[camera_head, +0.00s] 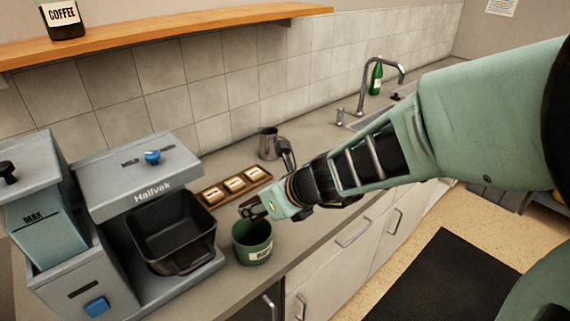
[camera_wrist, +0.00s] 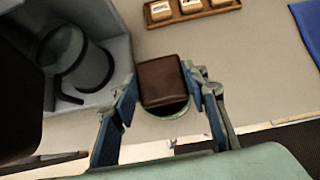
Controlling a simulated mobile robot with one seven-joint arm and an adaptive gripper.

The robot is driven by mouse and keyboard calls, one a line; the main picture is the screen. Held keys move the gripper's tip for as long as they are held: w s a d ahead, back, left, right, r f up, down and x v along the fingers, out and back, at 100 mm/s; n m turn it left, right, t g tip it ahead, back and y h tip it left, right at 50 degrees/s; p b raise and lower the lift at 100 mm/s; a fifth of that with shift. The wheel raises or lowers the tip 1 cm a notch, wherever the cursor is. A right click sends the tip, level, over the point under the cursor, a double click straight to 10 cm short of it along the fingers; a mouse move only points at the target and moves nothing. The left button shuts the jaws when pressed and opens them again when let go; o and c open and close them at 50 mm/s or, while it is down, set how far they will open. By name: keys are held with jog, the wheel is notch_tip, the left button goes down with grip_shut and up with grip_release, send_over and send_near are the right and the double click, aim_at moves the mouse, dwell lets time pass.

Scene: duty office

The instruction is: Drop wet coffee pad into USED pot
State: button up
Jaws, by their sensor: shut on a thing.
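A dark brown square coffee pad (camera_wrist: 161,82) is held between the two blue-tipped fingers of my gripper (camera_wrist: 163,92) in the wrist view. In the head view my gripper (camera_head: 250,209) reaches in from the right, over the green USED pot (camera_head: 252,247), which stands upright on the counter beside the coffee machine. The pot's label is only partly readable. In the wrist view the pad is above the pot and hides most of it; part of the pot's rim (camera_wrist: 172,115) shows below the pad. The pad looks small and dark at my fingertips in the head view.
The grey coffee machine (camera_head: 135,180) with its black basket (camera_head: 172,236) stands left of the pot. Behind the pot are a wooden tray (camera_head: 207,197) with several labelled pads and a metal jug (camera_head: 268,143). The counter's front edge is close to the pot.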

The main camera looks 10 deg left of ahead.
notch_tip(320, 180, down, 2)
jog(key=shift+f+b, duration=0.15)
jog(key=shift+b, duration=0.55)
jog(key=o, duration=1.1)
jog(key=shift+o, duration=0.2)
